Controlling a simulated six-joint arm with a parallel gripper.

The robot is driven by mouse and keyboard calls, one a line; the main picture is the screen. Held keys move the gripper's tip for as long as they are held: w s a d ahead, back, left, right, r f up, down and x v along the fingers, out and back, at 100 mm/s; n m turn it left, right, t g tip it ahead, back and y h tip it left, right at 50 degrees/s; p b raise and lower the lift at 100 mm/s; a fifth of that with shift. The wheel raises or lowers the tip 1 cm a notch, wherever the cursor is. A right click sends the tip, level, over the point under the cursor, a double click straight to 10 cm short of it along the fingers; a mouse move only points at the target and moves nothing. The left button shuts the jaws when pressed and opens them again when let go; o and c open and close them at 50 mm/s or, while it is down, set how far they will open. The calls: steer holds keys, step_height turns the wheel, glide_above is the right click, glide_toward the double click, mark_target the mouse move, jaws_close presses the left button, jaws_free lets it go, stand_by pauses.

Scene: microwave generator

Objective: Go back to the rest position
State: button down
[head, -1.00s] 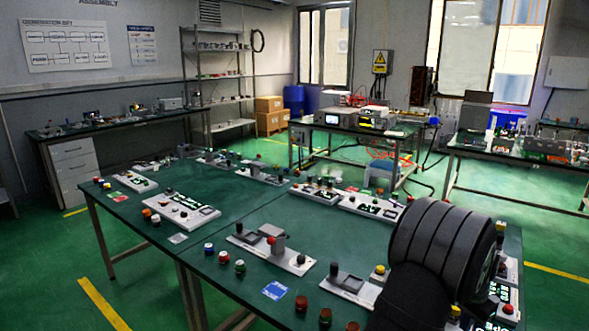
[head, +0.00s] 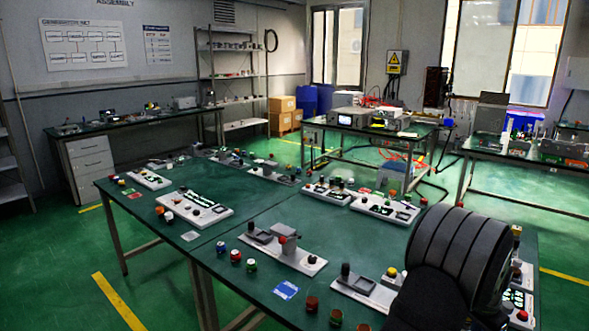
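My own black ribbed arm part (head: 455,262) rises at the lower right, over the right end of the green-topped table (head: 375,245). My gripper and its fingertips do not show, so I cannot see whether anything is held. The arm hides part of the table's right end and some white modules there.
White module boards stand on the table, among them one at the left (head: 194,208) and one in the middle (head: 285,251). Several coloured knobs line the front, near a blue card (head: 286,290). A bench with instruments (head: 365,130) stands behind. Bare tabletop lies between the boards.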

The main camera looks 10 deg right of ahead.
steer(key=shift+f, duration=1.55)
steer(key=shift+r, duration=0.1)
step_height(320, 180, up, 11)
steer(key=m, duration=0.3)
steer(key=shift+w+a+y, duration=0.15)
steer(key=shift+w+y, duration=0.1)
steer(key=shift+y, duration=0.05)
